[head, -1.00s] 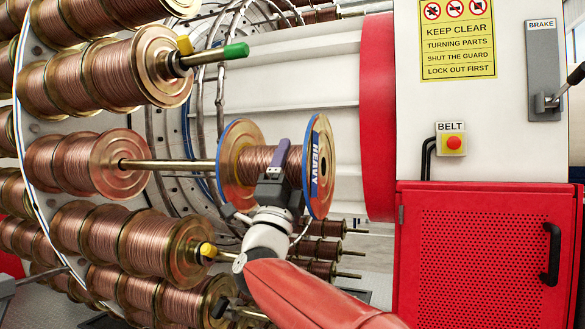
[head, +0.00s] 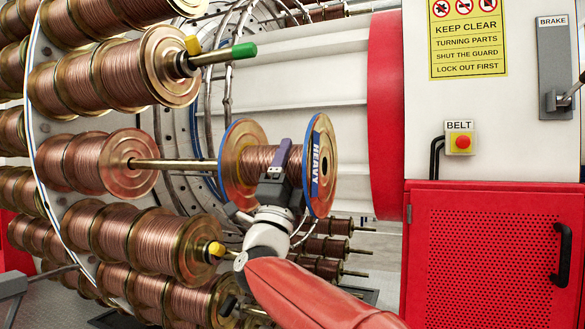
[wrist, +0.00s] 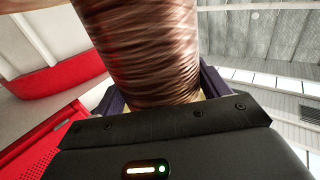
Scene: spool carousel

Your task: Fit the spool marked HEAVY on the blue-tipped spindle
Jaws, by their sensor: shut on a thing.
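The HEAVY spool (head: 318,170) has blue-rimmed flanges and copper wire, with its label on the right flange. My gripper (head: 279,160) is shut on its wound middle, between the flanges. In the wrist view the copper winding (wrist: 145,50) fills the space between my jaws. A bare steel spindle (head: 178,165) sticks out from a copper spool (head: 122,163) on the left and meets the HEAVY spool's left flange in the picture. Its tip is hidden, so I see no blue and cannot tell whether it is behind the flange or inside the bore.
A green-tipped spindle (head: 226,54) sticks out above, and a yellow-tipped one (head: 215,249) below left. Several full copper spools crowd the left. A red guard cabinet (head: 488,260), a BELT button (head: 462,142) and a BRAKE lever (head: 561,97) are at the right.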

